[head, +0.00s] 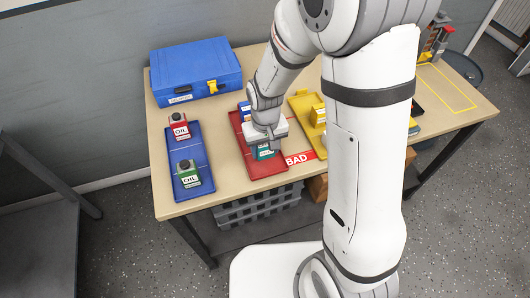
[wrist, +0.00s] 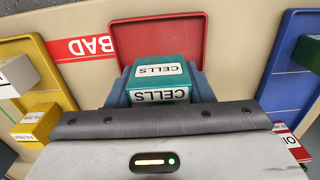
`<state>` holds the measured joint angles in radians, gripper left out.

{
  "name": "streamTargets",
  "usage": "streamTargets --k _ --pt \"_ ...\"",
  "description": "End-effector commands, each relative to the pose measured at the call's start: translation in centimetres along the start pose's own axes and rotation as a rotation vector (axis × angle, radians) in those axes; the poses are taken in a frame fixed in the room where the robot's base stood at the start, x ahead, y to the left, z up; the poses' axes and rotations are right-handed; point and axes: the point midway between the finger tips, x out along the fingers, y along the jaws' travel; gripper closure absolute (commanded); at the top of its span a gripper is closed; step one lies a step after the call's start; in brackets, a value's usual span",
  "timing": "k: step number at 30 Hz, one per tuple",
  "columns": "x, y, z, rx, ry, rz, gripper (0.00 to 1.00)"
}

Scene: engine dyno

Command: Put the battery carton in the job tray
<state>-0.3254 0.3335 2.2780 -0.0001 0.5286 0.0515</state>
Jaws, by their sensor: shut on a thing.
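The battery carton (head: 265,152) is a teal box with white labels, in the front part of the red tray (head: 281,178). In the wrist view the carton (wrist: 160,71) shows two faces marked CELLS. My gripper (head: 267,140) comes down from above and is shut on the carton, with a finger at each side. The red tray (wrist: 155,27) also shows in the wrist view, beyond the carton. I cannot tell whether the carton's base touches the tray. No tray in view is legibly marked as the job tray.
A red BAD label (head: 301,158) lies right of the red tray. A blue tray (head: 190,154) with two oil containers is at left, a yellow tray (head: 301,105) at right. A blue case (head: 196,72) stands behind. A blue box (head: 244,110) sits in the red tray's rear.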

Motion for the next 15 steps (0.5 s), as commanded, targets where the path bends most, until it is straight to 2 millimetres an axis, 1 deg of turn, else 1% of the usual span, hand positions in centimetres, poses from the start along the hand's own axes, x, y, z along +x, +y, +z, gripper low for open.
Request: streamTargets --k 3,6,9,15 --pt "1.9 0.0 0.1 0.000 -0.006 0.000 0.79" --pt "3.1 0.0 0.1 -0.001 -0.005 0.000 0.79" --pt "3.6 0.0 0.0 -0.001 -0.001 0.000 0.79" --pt "3.6 -0.1 0.0 -0.002 0.000 0.000 0.79"
